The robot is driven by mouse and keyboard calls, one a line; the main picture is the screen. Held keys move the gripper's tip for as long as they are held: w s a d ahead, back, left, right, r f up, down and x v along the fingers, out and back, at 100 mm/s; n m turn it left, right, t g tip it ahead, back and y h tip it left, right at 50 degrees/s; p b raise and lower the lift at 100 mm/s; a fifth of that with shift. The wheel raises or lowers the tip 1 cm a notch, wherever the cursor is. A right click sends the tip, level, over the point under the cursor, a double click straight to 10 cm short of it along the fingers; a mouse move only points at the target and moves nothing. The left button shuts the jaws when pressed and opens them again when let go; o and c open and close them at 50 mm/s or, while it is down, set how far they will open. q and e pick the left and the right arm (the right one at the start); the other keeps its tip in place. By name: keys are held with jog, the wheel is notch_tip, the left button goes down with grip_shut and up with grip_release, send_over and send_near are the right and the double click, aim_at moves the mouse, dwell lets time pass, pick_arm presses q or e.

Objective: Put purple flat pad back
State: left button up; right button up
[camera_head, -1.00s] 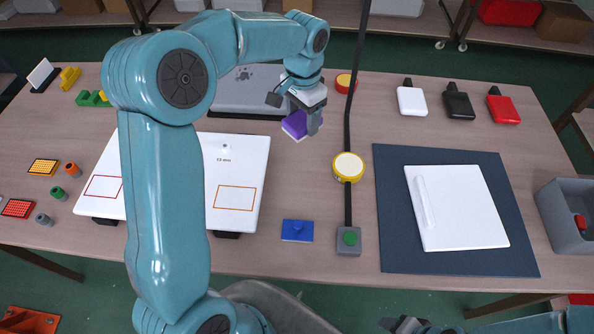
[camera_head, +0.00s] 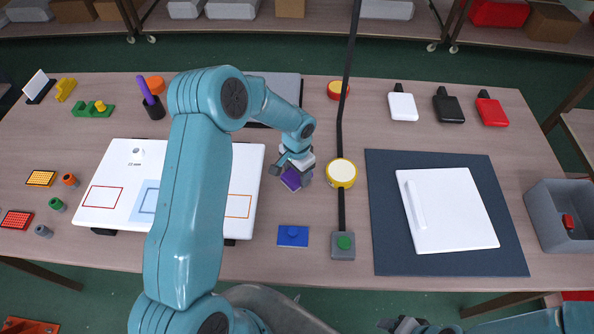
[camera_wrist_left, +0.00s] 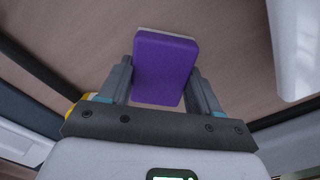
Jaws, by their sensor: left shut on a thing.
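The purple flat pad (camera_head: 291,179) is held by my left gripper (camera_head: 296,174) above the table, right of the white board. In the left wrist view the purple pad (camera_wrist_left: 165,68) sits between both fingers, with a pale layer along its far edge. My left gripper (camera_wrist_left: 160,85) is shut on it. The white board (camera_head: 256,158) has red, blue and orange outlined areas, and my left arm covers part of it.
A blue plate (camera_head: 293,236) lies in front of the pad, beside a grey box with a green button (camera_head: 343,243). A yellow-rimmed round disc (camera_head: 341,173) and a dark pole stand to the right. A dark mat (camera_head: 383,226) carries a white panel (camera_head: 447,210). A grey bin (camera_head: 545,216) is far right.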

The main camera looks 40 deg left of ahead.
pick_arm(q)
jog(key=shift+d, duration=0.1)
jog(key=shift+f, duration=0.2)
jog(key=o, duration=1.1)
jog(key=shift+r, duration=0.25)
jog(key=shift+w+r, duration=0.1)
jog(key=shift+r, duration=0.2)
notch_tip(320, 180, up, 11)
jog(key=b, duration=0.1)
jog(key=shift+r, duration=0.15)
